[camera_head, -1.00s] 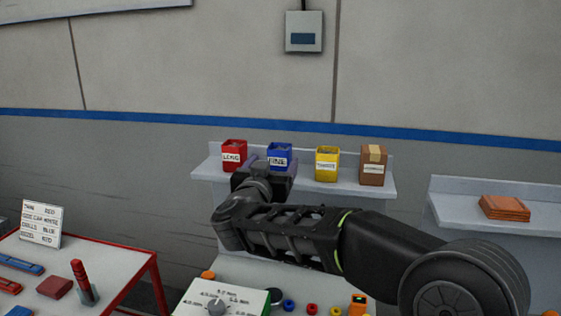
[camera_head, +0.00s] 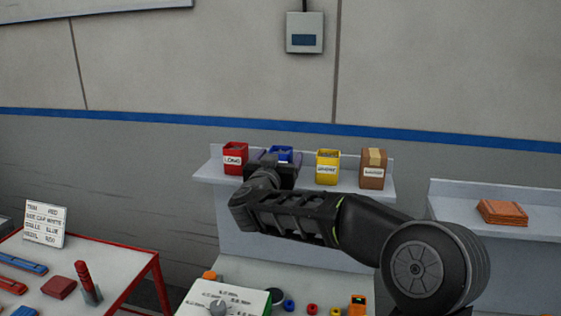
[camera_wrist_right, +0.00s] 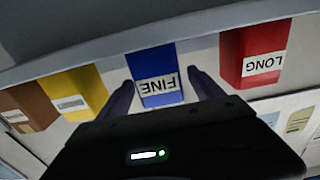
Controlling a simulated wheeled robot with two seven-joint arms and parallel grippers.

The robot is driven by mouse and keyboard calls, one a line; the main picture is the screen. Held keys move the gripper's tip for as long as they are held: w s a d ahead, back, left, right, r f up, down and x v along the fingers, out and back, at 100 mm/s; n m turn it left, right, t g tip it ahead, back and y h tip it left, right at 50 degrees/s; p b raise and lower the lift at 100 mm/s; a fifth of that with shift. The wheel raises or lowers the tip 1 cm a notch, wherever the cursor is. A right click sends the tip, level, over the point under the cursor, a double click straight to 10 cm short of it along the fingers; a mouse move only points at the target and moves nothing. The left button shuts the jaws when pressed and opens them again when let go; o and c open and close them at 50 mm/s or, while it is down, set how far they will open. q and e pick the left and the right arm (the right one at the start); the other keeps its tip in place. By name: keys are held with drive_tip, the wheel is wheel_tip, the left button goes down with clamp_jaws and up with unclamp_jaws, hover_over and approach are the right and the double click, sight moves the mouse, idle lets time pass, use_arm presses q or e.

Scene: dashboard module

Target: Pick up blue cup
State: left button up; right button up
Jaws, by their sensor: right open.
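The blue cup (camera_head: 283,153), labelled FINE, stands on the shelf between the red cup and the yellow cup. In the head view my right gripper and wrist hide most of it. In the right wrist view the blue cup (camera_wrist_right: 156,78) shows upside down, with its label facing me. My right gripper (camera_wrist_right: 162,92) is open, with one finger at each side of the blue cup's lower part. I cannot tell whether the fingers touch it. My left gripper is not in view.
On the same shelf (camera_head: 208,172) stand a red cup (camera_head: 235,159) labelled LONG, a yellow cup (camera_head: 327,167) and a brown box (camera_head: 373,168). A second shelf (camera_head: 450,215) at right holds orange pieces (camera_head: 503,212). A table (camera_head: 112,258) stands at lower left.

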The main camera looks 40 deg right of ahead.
drive_tip(key=shift+w+d, duration=0.3)
drive_tip(key=shift+d, duration=0.1)
drive_tip(key=shift+c, duration=0.5)
drive_tip(key=c, duration=1.5)
